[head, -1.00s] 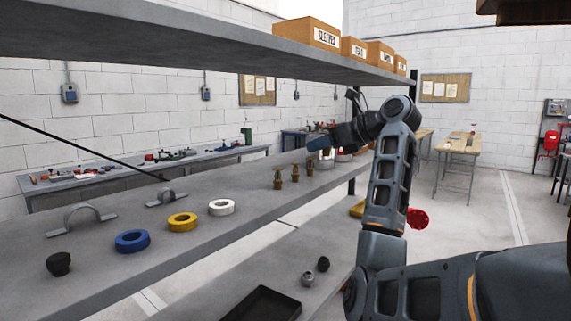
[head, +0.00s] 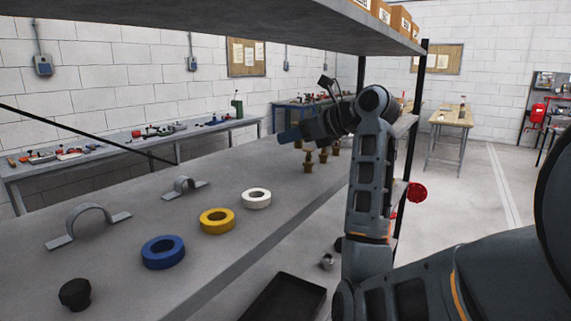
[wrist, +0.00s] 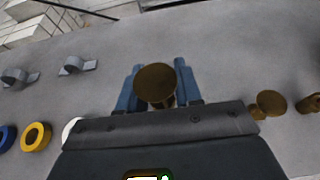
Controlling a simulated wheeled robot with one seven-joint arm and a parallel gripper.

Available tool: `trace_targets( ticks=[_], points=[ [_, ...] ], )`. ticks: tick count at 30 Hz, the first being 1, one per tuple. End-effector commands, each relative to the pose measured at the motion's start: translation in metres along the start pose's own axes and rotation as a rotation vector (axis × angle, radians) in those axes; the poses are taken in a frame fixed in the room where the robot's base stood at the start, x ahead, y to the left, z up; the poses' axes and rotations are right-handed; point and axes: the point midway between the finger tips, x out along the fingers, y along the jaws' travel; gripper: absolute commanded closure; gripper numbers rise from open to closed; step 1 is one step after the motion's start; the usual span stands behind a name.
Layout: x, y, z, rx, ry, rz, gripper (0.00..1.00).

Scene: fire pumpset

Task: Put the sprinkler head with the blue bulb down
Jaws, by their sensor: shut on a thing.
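My gripper (head: 290,136) is at the end of my arm over the grey shelf in the head view. In the wrist view its blue fingers (wrist: 157,88) are shut on a brass sprinkler head (wrist: 155,85), seen from its round end. Its bulb is hidden, so I cannot tell the colour. I cannot tell the held head's height above the shelf.
The shelf (head: 140,215) also holds white (head: 256,198), yellow (head: 217,221) and blue (head: 163,252) tape rolls, two grey pipe clamps (head: 88,224) and a black fitting (head: 75,294). An upper shelf (head: 200,20) hangs above. A black tray (head: 284,300) lies below.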

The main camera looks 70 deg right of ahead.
Motion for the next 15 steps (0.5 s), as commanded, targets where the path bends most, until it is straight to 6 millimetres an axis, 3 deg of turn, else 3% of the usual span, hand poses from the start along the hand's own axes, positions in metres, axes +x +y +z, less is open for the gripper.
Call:
trace_targets(
  ticks=[6, 15],
  points=[
    [0.005, 0.037, -0.023, 0.0, 0.002, 0.001, 0.97],
    [0.012, 0.048, -0.042, 0.004, 0.003, 0.0, 0.97]
  ],
)
